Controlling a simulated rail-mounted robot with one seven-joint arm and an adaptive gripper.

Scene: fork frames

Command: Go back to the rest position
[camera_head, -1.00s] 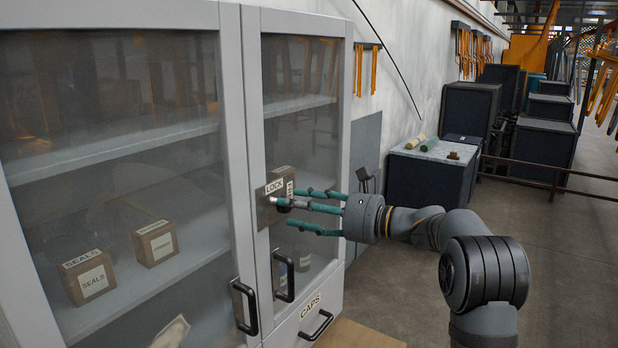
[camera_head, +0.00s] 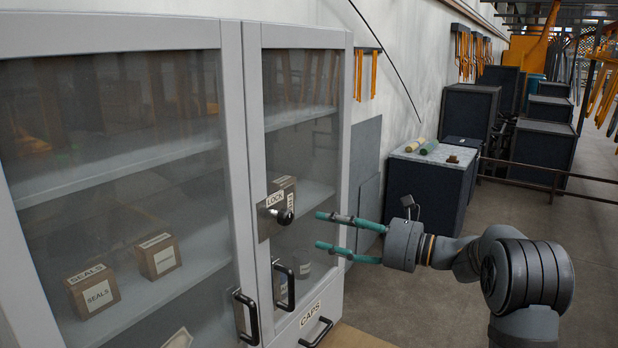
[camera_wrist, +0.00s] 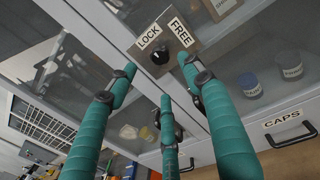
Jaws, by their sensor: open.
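My gripper (camera_head: 328,231) has teal fingers spread apart, with nothing between them. In the head view it is to the right of the lock plate (camera_head: 264,222) on the glass cabinet (camera_head: 240,150), clear of it. A dark round knob (camera_head: 286,217) sticks out from that plate. In the wrist view the knob (camera_wrist: 160,56) sits between the labels LOCK and FREE, beyond my fingers (camera_wrist: 160,85). My arm reaches in from the right.
The cabinet doors are shut and have black handles (camera_head: 245,318). Labelled boxes (camera_head: 93,291) stand on shelves behind the glass. A CAPS drawer (camera_head: 316,320) is below. A dark cabinet (camera_head: 428,188) stands behind my arm. The floor to the right is open.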

